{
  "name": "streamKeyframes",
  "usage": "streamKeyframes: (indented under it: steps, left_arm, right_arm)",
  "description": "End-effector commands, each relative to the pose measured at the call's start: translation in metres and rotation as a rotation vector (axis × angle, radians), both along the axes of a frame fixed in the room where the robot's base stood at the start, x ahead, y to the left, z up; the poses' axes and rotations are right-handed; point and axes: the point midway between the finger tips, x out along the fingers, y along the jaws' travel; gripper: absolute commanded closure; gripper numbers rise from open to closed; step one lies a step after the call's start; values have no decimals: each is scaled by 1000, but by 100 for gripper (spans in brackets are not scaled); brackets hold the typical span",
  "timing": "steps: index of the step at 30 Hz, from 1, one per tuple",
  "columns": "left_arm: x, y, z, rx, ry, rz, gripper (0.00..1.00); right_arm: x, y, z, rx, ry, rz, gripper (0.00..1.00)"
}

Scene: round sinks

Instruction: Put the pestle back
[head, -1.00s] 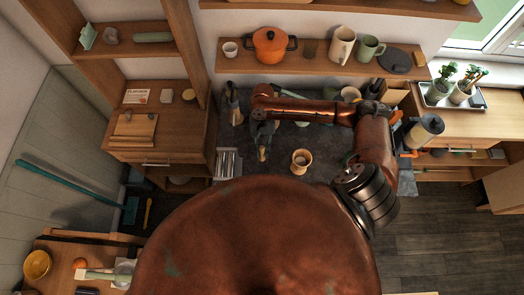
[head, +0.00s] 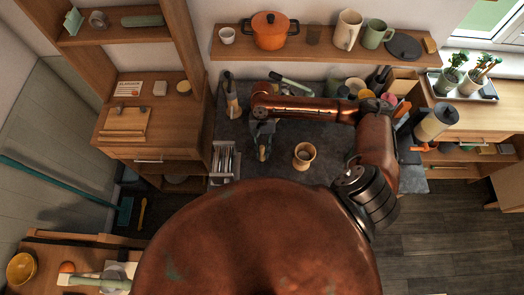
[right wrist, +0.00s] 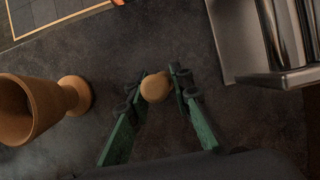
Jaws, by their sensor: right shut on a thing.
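The mortar (head: 304,155), a wooden goblet-shaped cup, stands on the dark counter. In the right wrist view the mortar (right wrist: 38,105) is at the left, its open mouth facing left in the picture. My right gripper (head: 263,150) points down at the counter, left of the mortar in the head view. In the right wrist view my right gripper (right wrist: 158,88) has its green fingers closed around the pestle (right wrist: 155,87). Only the pestle's round wooden end shows; the rest is hidden. The pestle is apart from the mortar. My left gripper is not in view.
A metal cutlery tray (head: 223,162) lies left of my right gripper; its metal edge shows in the wrist view (right wrist: 285,78). Jars and a utensil holder crowd the counter's back right. A wall shelf (head: 325,50) holds an orange pot (head: 270,31). Bare counter surrounds the mortar.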

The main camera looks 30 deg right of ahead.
Motion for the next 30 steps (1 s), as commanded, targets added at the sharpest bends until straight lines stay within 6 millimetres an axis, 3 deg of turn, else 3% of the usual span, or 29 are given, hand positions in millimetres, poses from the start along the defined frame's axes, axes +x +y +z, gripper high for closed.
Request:
streamKeyframes:
  steps: [28, 29, 30]
  left_arm:
    - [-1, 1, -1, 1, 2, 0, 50]
    - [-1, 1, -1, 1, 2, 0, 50]
    - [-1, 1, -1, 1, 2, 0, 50]
  right_arm:
    - [0, 0, -13, 0, 1, 0, 100]
    - [0, 0, -13, 0, 1, 0, 79]
    - [0, 0, -12, 0, 1, 0, 76]
